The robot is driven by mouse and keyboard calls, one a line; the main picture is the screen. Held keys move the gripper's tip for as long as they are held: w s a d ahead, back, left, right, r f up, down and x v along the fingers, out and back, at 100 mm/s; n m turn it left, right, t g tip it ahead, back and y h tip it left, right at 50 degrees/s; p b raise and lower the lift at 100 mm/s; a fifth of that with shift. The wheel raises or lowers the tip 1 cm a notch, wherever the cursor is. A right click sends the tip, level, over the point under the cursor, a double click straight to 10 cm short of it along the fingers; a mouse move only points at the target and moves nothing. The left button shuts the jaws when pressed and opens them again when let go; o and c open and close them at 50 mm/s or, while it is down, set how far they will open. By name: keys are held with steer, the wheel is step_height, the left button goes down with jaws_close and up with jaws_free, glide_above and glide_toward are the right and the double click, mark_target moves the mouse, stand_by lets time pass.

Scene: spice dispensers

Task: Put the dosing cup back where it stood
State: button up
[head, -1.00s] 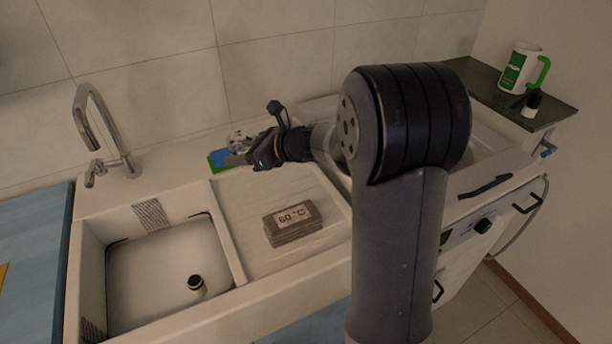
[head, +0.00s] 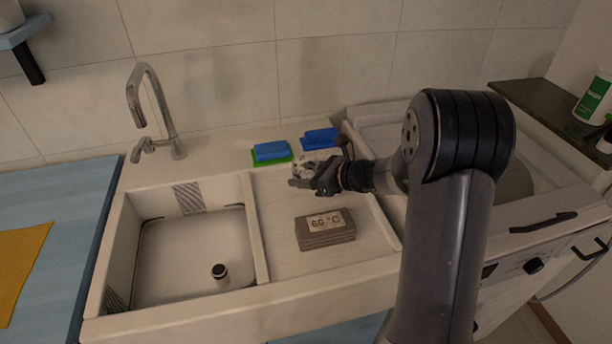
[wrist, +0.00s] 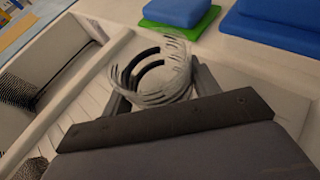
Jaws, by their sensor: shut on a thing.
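The dosing cup (wrist: 152,72) is a small clear cup with dark curved bands. It sits between the fingers of my gripper (wrist: 155,92), which is shut on it, in the wrist view. In the head view the cup (head: 302,168) shows small and partly hidden at the tips of my gripper (head: 303,181). There it appears over the back of the ribbed drainboard (head: 285,220), in front of the sponges. I cannot tell whether the cup touches the surface.
A blue-and-green sponge (head: 271,152) and a blue sponge (head: 319,139) lie along the back ledge. A grey block reading 60 °C (head: 325,230) sits on the drainboard. The sink basin (head: 185,255) is left, with a small dark-topped cylinder (head: 219,273) inside.

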steer(key=shift+f, duration=0.2)
steer(key=o, duration=0.6)
steer(key=shift+f, duration=0.1)
steer(key=o, duration=0.5)
steer(key=shift+c, duration=0.2)
steer(key=shift+r, duration=0.3)
steer(key=v, duration=1.2)
steer(key=shift+s+f, duration=0.1)
steer(key=shift+f, duration=0.05)
